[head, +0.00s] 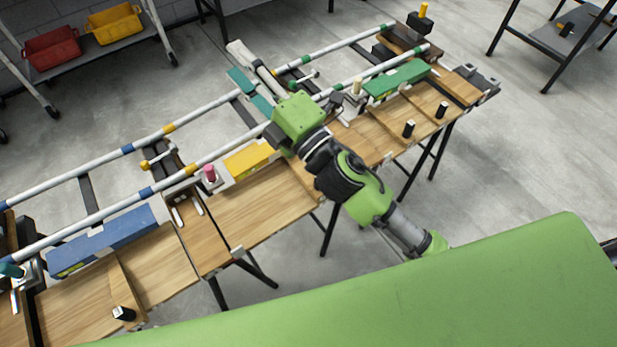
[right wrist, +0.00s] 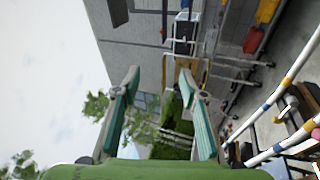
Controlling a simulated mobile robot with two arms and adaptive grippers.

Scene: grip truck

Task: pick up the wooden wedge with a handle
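Light wooden wedge pieces with short black handles lie on the long work table. One handled wedge (head: 118,285) is at the front left, its black handle (head: 124,313) near the table edge. Two more black handles (head: 408,129) (head: 441,110) stand on wooden pieces at the right end. I cannot tell which piece the task means. My right gripper (head: 236,59) is above the far side of the table, well away from these handles. In the right wrist view its teal-padded fingers (right wrist: 159,82) are spread with nothing between them.
White rails with coloured bands (head: 100,213) run along the table. A blue block (head: 102,242), a yellow block (head: 248,159) and a green block (head: 397,80) sit beside them. A cart with red (head: 52,48) and yellow (head: 114,24) bins stands behind. Floor in front is partly clear.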

